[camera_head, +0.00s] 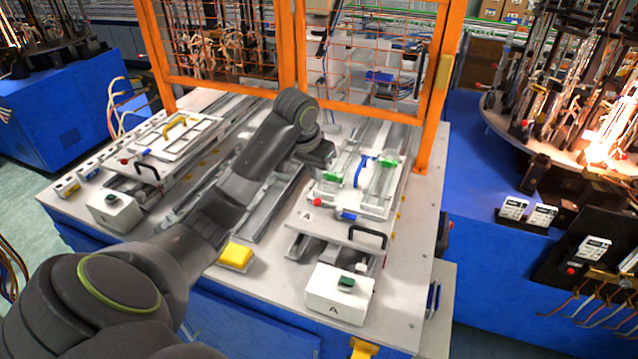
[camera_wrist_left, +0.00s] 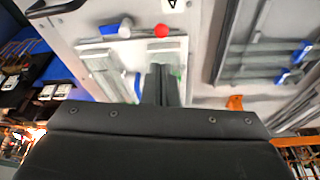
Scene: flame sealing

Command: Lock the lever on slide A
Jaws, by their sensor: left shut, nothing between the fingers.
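Slide A is the right-hand slide, with a letter A on its front plate (camera_head: 290,222). On it sits a pale fixture (camera_head: 378,207) with green blocks and an upright blue piece (camera_head: 361,172). At the fixture's front edge are a red ball knob (camera_head: 317,202) and a blue cylinder (camera_head: 347,215). The wrist view also shows the red knob (camera_wrist_left: 162,31) and blue cylinder (camera_wrist_left: 125,28). Which part is the locking lever is unclear. My left gripper (camera_head: 325,163) is over the fixture's left side, shut and empty; its fingers (camera_wrist_left: 161,84) show behind the knob. My right gripper is out of view.
A black handle (camera_head: 368,237) and a white box marked A with a green button (camera_head: 346,282) stand in front. A second slide (camera_head: 165,140) lies left, with a yellow block (camera_head: 236,255) between. An orange mesh guard (camera_head: 290,50) stands behind.

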